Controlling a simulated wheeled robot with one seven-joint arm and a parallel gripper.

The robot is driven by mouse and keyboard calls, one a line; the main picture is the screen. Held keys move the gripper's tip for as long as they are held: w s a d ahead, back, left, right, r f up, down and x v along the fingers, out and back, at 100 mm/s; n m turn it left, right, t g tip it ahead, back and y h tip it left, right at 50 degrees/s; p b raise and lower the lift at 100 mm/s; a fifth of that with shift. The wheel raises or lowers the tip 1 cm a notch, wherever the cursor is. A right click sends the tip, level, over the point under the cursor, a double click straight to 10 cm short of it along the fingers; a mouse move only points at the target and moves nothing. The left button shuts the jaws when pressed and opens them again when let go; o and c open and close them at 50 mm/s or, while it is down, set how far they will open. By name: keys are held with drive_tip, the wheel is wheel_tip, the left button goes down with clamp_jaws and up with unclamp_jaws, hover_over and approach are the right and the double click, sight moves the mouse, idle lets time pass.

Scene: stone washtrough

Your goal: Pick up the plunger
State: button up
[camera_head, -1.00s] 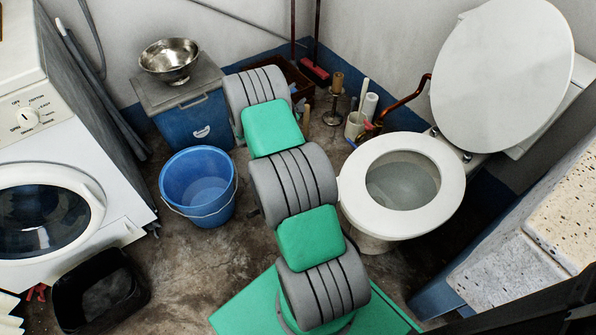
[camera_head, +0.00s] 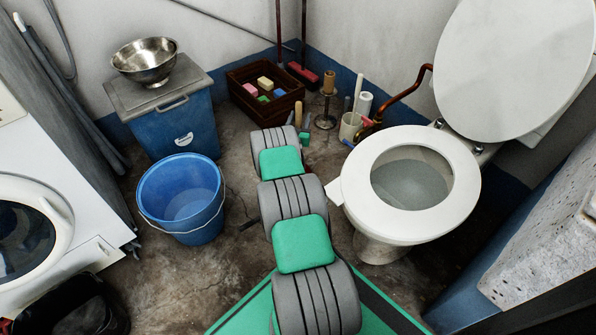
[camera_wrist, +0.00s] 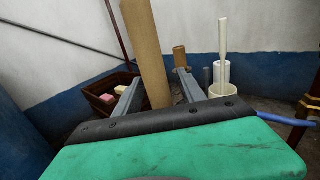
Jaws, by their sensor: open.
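The plunger shows as a thick tan wooden handle (camera_wrist: 148,50) in the wrist view, leaning slightly. It rises between the two grey fingers of my gripper (camera_wrist: 158,82), which are apart, one on each side of it. Its lower end is hidden behind the gripper's dark front edge. I cannot tell how far the fingertips reach past it. In the head view only the top of a brown handle (camera_head: 298,114) shows beyond my arm; the rest is hidden, and the gripper is mostly hidden there too.
A dark crate (camera_head: 235,83) with sponges stands behind left. A brown-topped stand (camera_head: 326,121) and white holder (camera_head: 350,126) stand behind right. The toilet (camera_head: 372,215) is close on my arm's right; a blue bucket (camera_head: 180,198) is left, with floor between.

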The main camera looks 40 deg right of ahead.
clamp_jaws()
idle(0.4)
drive_tip(key=shift+r, duration=0.15)
